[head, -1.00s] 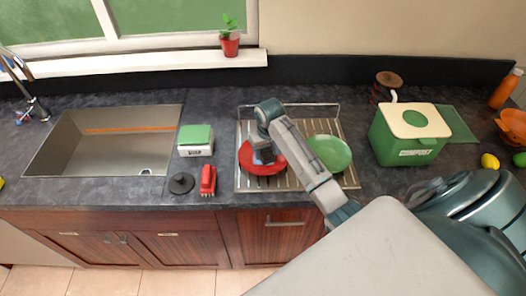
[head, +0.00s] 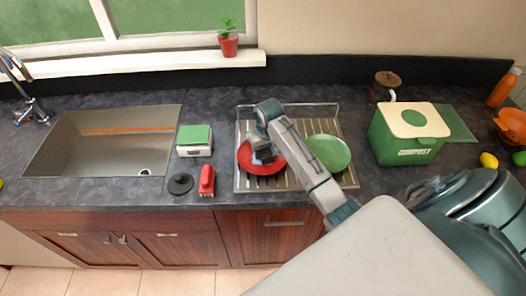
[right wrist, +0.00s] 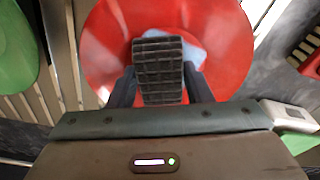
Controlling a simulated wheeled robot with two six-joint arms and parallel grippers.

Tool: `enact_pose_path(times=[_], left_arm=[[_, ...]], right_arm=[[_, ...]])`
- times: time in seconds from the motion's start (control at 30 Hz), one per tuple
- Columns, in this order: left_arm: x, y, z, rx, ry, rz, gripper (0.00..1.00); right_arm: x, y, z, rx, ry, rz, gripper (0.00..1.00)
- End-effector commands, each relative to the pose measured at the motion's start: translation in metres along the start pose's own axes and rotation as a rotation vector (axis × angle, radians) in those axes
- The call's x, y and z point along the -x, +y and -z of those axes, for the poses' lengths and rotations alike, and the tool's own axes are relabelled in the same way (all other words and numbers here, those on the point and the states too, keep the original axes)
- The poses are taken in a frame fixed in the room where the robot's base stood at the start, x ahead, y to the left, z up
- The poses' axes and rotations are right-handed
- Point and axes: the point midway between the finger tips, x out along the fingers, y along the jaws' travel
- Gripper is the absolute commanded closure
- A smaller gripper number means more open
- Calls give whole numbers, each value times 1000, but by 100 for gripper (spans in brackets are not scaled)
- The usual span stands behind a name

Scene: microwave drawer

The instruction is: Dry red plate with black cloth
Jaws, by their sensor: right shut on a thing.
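The red plate (head: 262,169) lies on the slatted drying rack, and it fills much of the right wrist view (right wrist: 226,62). My right gripper (right wrist: 159,82) is over the plate, shut on a dark, grid-patterned piece that looks like the black cloth (right wrist: 158,68). A pale blue-white patch (right wrist: 188,50) shows on the plate around the cloth; I cannot tell what it is. In the head view my right gripper (head: 263,154) hides part of the plate, and the cloth is hard to make out. Whether the cloth touches the plate is unclear. My left gripper is not in view.
A green plate (head: 328,153) lies beside the red one on the metal rack (head: 290,183). A red brush-like item (head: 207,180), a black disc (head: 180,184) and a green-topped box (head: 195,140) stand left. The compost bin (head: 385,140) stands right. The sink (head: 90,150) is empty.

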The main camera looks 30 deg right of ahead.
Motion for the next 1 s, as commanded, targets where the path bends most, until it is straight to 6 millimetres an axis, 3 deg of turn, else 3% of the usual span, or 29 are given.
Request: enact_pose_path(times=[0.37, 0.8, 1.0], left_arm=[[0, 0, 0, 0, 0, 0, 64], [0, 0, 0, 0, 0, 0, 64], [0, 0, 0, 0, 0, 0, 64]], right_arm=[[-2, -16, -1, 0, -2, 1, 73], [0, 0, 0, 0, -1, 0, 73], [0, -5, 0, 0, -1, 1, 73]])
